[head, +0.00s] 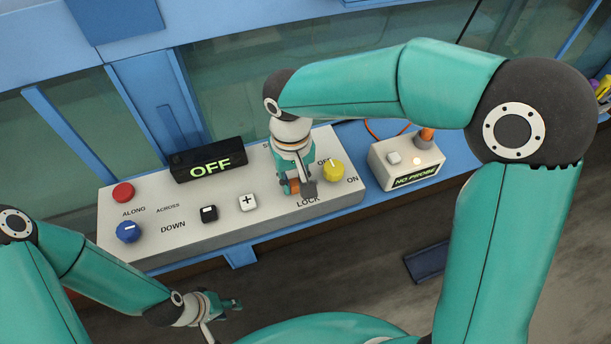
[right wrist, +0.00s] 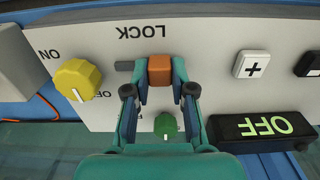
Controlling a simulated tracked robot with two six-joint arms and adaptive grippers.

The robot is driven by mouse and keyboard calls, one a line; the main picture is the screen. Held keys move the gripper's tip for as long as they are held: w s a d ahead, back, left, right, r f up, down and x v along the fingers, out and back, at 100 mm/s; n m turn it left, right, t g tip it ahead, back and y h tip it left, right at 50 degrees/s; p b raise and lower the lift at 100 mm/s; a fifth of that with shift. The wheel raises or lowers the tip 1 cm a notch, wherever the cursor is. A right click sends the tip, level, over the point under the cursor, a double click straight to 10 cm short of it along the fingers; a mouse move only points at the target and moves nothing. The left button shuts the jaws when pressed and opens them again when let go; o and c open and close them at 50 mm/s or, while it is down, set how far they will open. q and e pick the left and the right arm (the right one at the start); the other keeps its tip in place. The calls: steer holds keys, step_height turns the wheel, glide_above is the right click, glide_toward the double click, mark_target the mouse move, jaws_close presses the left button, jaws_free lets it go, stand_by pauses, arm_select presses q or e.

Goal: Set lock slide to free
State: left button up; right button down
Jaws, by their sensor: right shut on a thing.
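The lock slide is an orange block (right wrist: 160,70) on the pale control panel, beside the printed word LOCK. In the right wrist view a short dark slot (right wrist: 124,66) shows to the left of the block; any slot on its other side is hidden. My right gripper (right wrist: 160,88) is shut on the orange block, one finger on each side. In the head view my right gripper (head: 297,186) reaches down onto the panel, and the block is mostly covered. My left gripper (head: 222,312) is open and empty in front of the panel, low in the picture.
A yellow knob (head: 333,170) sits right of the slide, and a green knob (right wrist: 166,125) lies under my right gripper. The panel also has a plus button (head: 247,202), black button (head: 209,213), blue knob (head: 129,232), red button (head: 122,193) and OFF display (head: 208,160). A NO PROBE box (head: 405,160) stands right.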

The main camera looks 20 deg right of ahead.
mark_target(293, 182)
steer(key=c, duration=1)
jaws_free()
steer(key=shift+a, duration=0.3)
steer(key=shift+o, duration=0.2)
steer(key=shift+d, duration=0.1)
step_height(293, 182, up, 12)
steer(key=shift+f, duration=0.1)
